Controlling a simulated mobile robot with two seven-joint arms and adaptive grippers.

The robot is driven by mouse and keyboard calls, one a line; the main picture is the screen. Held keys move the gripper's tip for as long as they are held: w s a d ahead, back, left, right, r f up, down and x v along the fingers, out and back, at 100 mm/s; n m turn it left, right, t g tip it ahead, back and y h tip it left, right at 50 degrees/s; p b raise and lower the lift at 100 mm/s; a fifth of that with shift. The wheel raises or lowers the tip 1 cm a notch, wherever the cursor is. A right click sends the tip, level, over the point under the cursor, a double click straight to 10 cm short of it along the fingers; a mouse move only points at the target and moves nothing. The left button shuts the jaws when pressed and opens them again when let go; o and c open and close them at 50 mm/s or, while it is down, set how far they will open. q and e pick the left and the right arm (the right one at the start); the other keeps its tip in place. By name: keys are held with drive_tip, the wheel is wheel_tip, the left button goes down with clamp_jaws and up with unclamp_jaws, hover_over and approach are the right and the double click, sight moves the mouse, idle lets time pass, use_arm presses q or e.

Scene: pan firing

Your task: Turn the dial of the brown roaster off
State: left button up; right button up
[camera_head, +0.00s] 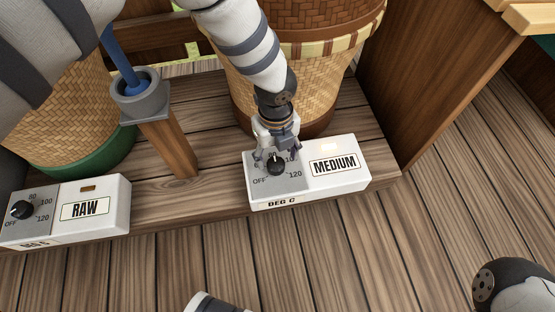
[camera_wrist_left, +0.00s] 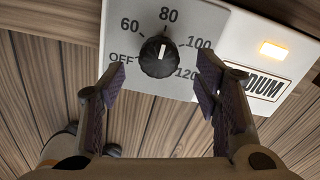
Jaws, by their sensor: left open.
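The brown woven roaster (camera_head: 295,85) stands behind a white control box (camera_head: 338,180) labelled MEDIUM. The box's black dial (camera_head: 276,166) sits on a grey plate marked OFF, 60, 80, 100 and 120. In the left wrist view the dial (camera_wrist_left: 158,57) has its white mark pointing up, close to 80. My left gripper (camera_head: 275,155) is over the dial from behind. In the left wrist view its open fingers (camera_wrist_left: 160,85) are on either side of and below the dial, with gaps on both sides. My right gripper does not show.
An amber lamp (camera_wrist_left: 274,49) glows on the MEDIUM box. A second white box (camera_head: 85,208) labelled RAW, with its own dial (camera_head: 22,210), is at the left. A grey cup on a wooden post (camera_head: 170,148) holds a blue handle. Wooden floor in front is open.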

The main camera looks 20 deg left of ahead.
sight(276, 163)
use_arm(q)
wheel_tip(276, 163, down, 3)
drive_tip(key=shift+f+b, duration=0.2)
drive_tip(key=shift+b, duration=0.25)
drive_tip(key=c, duration=1.1)
drive_tip(key=shift+r, duration=0.1)
drive_tip(key=shift+c, duration=0.2)
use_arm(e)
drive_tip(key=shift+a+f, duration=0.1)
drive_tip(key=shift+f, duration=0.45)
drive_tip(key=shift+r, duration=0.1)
